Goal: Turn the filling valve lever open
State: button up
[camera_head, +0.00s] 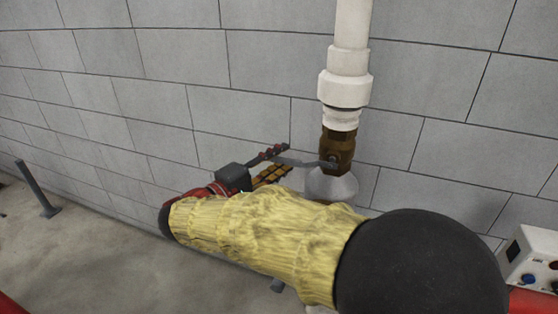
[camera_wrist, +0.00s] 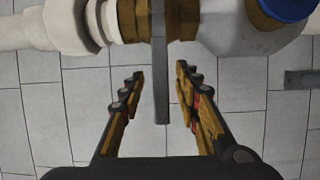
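The filling valve lever is a flat grey bar (camera_head: 303,163) reaching left from the brass valve (camera_head: 337,148) on the white vertical pipe. In the wrist view the lever (camera_wrist: 161,75) runs from the brass valve body (camera_wrist: 132,20) down between my fingers. My gripper (camera_head: 284,158) is open around the lever's free end. In the wrist view my gripper (camera_wrist: 158,77) has one finger on each side of the lever, with visible gaps on both sides. The lever's end is not hidden in the wrist view.
A white pipe (camera_head: 346,88) rises above the valve, in front of a grey block wall (camera_head: 180,62). My yellow-sleeved arm covers the area below the valve. A white control box (camera_head: 532,258) stands at the lower right. A grey post (camera_head: 36,188) is at the far left.

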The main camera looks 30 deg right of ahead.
jog(key=shift+c, duration=1.4)
grip_shut()
